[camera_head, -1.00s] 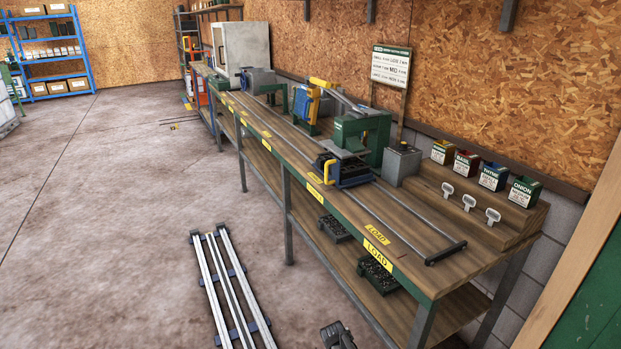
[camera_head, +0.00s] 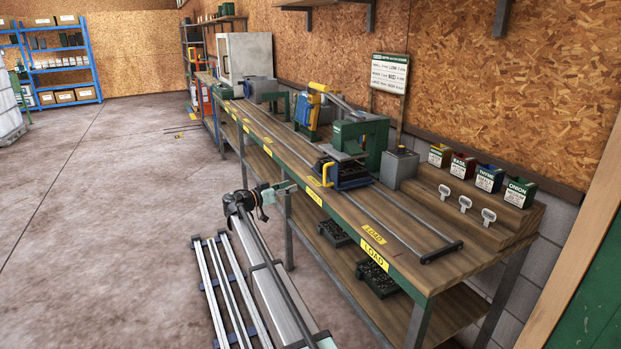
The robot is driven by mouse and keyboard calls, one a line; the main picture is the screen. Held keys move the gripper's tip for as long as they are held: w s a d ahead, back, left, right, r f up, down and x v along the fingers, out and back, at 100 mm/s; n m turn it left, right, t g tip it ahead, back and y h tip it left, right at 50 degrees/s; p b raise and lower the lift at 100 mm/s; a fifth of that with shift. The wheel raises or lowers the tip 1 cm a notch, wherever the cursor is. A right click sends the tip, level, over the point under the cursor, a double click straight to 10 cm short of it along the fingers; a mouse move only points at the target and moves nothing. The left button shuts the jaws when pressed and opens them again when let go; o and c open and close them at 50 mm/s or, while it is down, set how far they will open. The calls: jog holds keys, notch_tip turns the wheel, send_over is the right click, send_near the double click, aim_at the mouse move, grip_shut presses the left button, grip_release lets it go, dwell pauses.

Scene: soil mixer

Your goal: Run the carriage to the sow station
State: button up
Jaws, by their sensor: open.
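The carriage (camera_head: 350,178) is a dark blue block with a yellow handle (camera_head: 327,174) on its front left. It sits on the bench rails (camera_head: 403,224), at the foot of a green frame-shaped machine (camera_head: 375,135). My gripper (camera_head: 288,187) is at the bench's front edge, left of the carriage handle and apart from it. It is small here, but its jaws look open and empty. Yellow labels run along the bench edge; LOAD (camera_head: 374,255) is readable at the near end, the farther ones are too small to read. I cannot tell which marks the sow station.
A yellow-and-blue machine (camera_head: 308,112) stands farther along the bench. A grey box (camera_head: 400,168) stands right of the green machine. Seed boxes (camera_head: 489,178) and white tags (camera_head: 465,204) are on the raised shelf. Floor rails (camera_head: 221,290) lie left of the bench; the near bench rails are clear.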

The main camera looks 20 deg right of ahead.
jog(key=m+p, duration=0.1)
jog(key=p, duration=0.2)
send_near(325, 182)
jog(key=w+d+r, duration=0.1)
jog(key=d, duration=0.2)
jog(key=w+d, duration=0.1)
jog(key=d, duration=0.2)
jog(key=w+d+r, duration=0.1)
jog(key=d, duration=0.3)
jog(key=shift+w+r, duration=0.3)
jog(key=shift+r, duration=0.1)
jog(key=shift+a, duration=0.1)
grip_shut()
